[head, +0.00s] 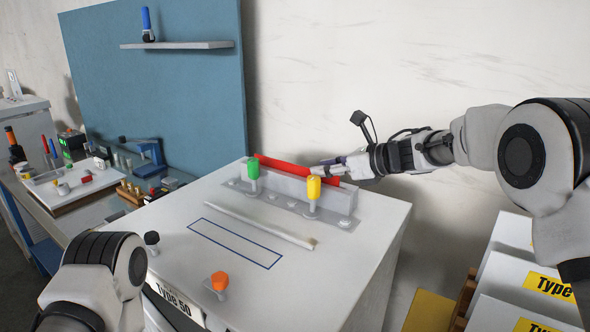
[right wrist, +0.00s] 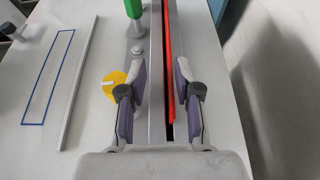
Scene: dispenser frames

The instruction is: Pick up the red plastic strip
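The red plastic strip (head: 283,169) stands on edge behind the upright metal fence (head: 285,183) on the white cabinet top. In the right wrist view the strip (right wrist: 168,75) runs lengthwise along the right side of the fence (right wrist: 155,60). My right gripper (head: 328,165) is at the strip's right end. In the right wrist view its fingers (right wrist: 159,82) are open, one on each side of the fence and strip, with visible gaps to both. My left gripper is out of view; only part of my left arm shows at the lower left.
Green (head: 253,169) and yellow (head: 313,187) handled clamps stand in front of the fence. A blue outlined rectangle (head: 234,243), a pale bar (head: 262,225), and orange (head: 218,281) and black (head: 152,239) knobs are on the cabinet top (head: 335,245). White boxes (head: 505,270) stand at lower right.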

